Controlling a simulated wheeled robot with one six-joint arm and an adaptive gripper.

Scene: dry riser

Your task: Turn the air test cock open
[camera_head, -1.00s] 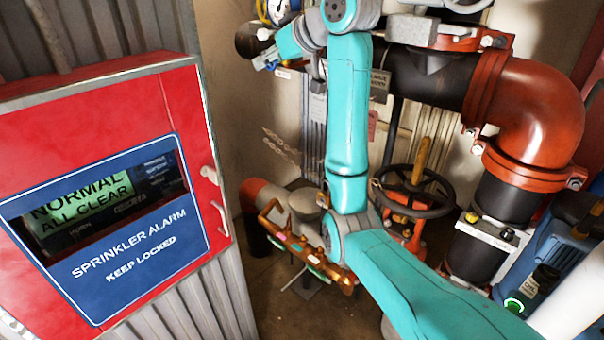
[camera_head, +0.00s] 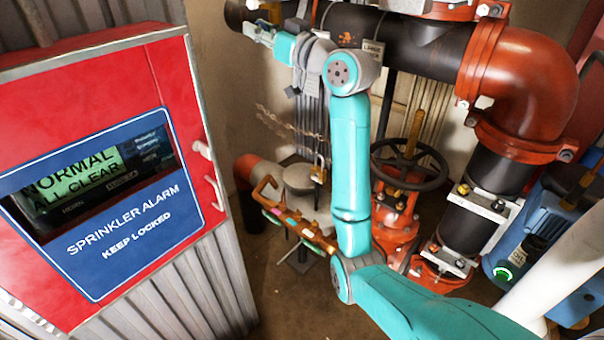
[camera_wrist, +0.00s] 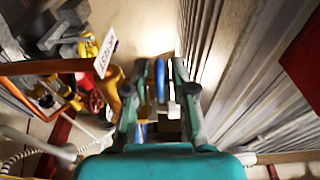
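My gripper (camera_head: 256,33) is at the upper left of the head view, in front of the black pipe's left end. In the wrist view my gripper (camera_wrist: 162,75) has its two fingers apart. A narrow blue upright piece (camera_wrist: 160,80) shows between them, with a visible gap on each side. It looks like a lever, but I cannot tell for sure that it is the air test cock's. A white tag (camera_wrist: 104,55) with partly readable lettering hangs left of the fingers. The cock's body is not clear in either view.
The red sprinkler alarm cabinet (camera_head: 120,80) stands at left. A black pipe (camera_head: 425,45) with a red elbow (camera_head: 525,80) runs behind my arm. A dark handwheel (camera_head: 435,165) and a brass-coloured manifold (camera_head: 290,218) are lower down. Corrugated panels (camera_wrist: 235,75) lie right of my gripper.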

